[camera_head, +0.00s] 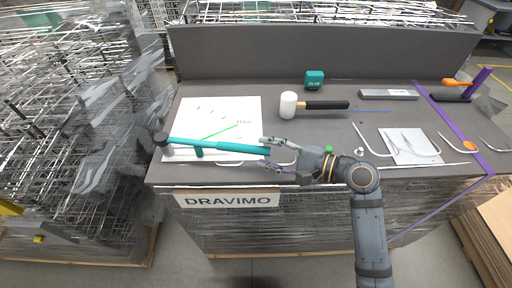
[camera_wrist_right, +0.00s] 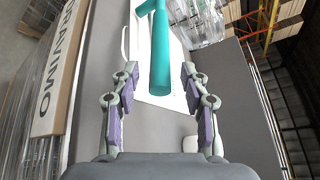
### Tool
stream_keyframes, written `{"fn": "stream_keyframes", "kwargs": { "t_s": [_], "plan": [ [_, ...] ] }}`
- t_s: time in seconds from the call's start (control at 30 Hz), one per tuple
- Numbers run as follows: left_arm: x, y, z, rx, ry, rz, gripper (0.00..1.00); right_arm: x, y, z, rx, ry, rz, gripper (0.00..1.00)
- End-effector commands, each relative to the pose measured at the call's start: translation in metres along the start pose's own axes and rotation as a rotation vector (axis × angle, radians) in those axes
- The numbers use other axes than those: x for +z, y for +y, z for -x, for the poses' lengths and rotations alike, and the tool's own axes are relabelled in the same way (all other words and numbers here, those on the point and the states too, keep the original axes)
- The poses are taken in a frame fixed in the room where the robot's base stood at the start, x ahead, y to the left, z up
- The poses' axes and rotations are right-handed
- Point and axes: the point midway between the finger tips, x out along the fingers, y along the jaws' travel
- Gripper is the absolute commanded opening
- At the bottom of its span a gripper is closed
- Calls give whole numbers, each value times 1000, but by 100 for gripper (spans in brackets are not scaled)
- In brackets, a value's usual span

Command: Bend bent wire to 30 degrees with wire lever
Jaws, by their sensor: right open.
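The wire lever (camera_head: 222,146) has a teal handle and a grey head at its left end. It lies over the lower part of a white sheet (camera_head: 185,112) that bears a green line and small marks. My right gripper (camera_head: 266,152) is open around the handle's right end, one finger on each side. In the right wrist view the handle (camera_wrist_right: 160,60) runs between the open fingers (camera_wrist_right: 159,78), with gaps on both sides. A thin pale wire (camera_head: 235,164), which looks like the bent wire, shows below the lever and passes partly behind the gripper. My left gripper is not in view.
A mallet (camera_head: 288,105) and a teal tape measure (camera_head: 314,79) lie farther back on the grey bench (camera_head: 360,115). Several bent wires and a small white sheet (camera_head: 408,152) lie at the right. A purple strip (camera_head: 452,124) crosses the bench. Wrapped wire racks (camera_head: 75,110) stand at the left.

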Motion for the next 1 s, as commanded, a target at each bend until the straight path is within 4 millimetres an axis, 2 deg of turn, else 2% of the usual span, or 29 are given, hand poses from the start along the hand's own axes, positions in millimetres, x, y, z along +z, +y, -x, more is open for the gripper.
{"fn": "stream_keyframes", "kwargs": {
  "t_s": [0.1, 0.3, 0.67, 1.0],
  "plan": [
    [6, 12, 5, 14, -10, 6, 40, 3, -2, -14, -3, -7, -5, 46],
    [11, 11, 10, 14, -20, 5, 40, 2, -1, -33, -1, -2, -1, 46],
    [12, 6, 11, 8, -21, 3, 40, 1, 0, -38, 2, -2, 0, 46],
    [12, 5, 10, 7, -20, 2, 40, 1, 0, -38, 2, -2, 0, 0]
  ]
}}
